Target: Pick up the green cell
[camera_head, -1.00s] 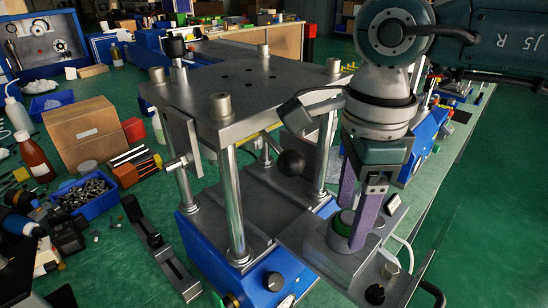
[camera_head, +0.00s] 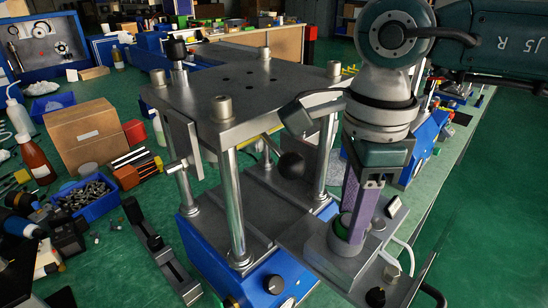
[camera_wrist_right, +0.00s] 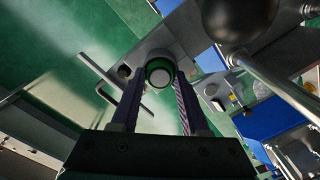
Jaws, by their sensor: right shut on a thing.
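The green cell (camera_head: 341,228) is a short round piece with a green side, at the grey block (camera_head: 340,266) on the front right of the press. My right gripper (camera_head: 350,232) points down over it, its purple fingers closed around the cell and hiding part of it. In the right wrist view the cell (camera_wrist_right: 160,73) shows a pale round end and a green rim between the fingertips (camera_wrist_right: 159,82). I cannot tell whether its underside touches the block. My left gripper is not in view.
The press's thick top plate (camera_head: 240,90) and steel posts (camera_head: 232,200) stand just left of my right gripper. A black ball knob (camera_head: 291,166) is close by. A blue bin of fasteners (camera_head: 88,200) and a cardboard box (camera_head: 84,135) lie farther left.

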